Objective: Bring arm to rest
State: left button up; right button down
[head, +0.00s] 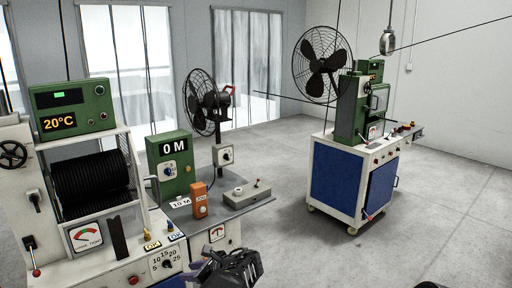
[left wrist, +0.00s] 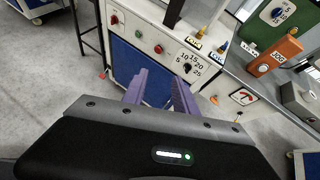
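My left gripper (head: 203,270) is low in the head view, a black body with purple fingers in front of the near machine. In the left wrist view its two purple fingers (left wrist: 160,92) stand apart, with nothing between them. They point toward the white cabinet with blue panels (left wrist: 150,72), apart from it as far as I can tell. A small dark shape (head: 430,285) at the bottom edge of the head view may be part of my right arm or gripper; its fingers are hidden.
The near machine (head: 105,255) has a black spool (head: 90,180), a 20°C display (head: 75,110) and knobs. An orange box (head: 200,199) stands on its grey top. Grey floor (head: 310,250) is clear between.

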pick_arm(q)
jog(key=s+a+f+n+g+h, duration=0.1)
jog(key=s+f+h, duration=0.15)
jog(key=f, duration=0.45)
jog(key=s+a+f+n+g+h, duration=0.1)
jog(key=s+f+g, duration=0.1)
jog(key=s+f, duration=0.35)
jog(key=s+d+f+n+g+h, duration=0.35)
jog(key=s+f+n+h, duration=0.2)
jog(key=s+f, duration=0.9)
jog(key=s+d+n+h, duration=0.1)
jog(key=s+d+n, duration=0.2)
jog(key=s+n, duration=0.2)
jog(key=s+d+n+h+b, duration=0.1)
jog(key=s+d+n, duration=0.3)
jog(key=s, duration=0.6)
jog(key=s+d+n+t+h, duration=0.1)
jog(key=s+d+n+h, duration=0.2)
jog(key=s+n, duration=0.4)
jog(key=shift+s+d+n+b, duration=0.3)
jog(key=shift+d+n, duration=0.2)
jog(key=shift+n, duration=0.05)
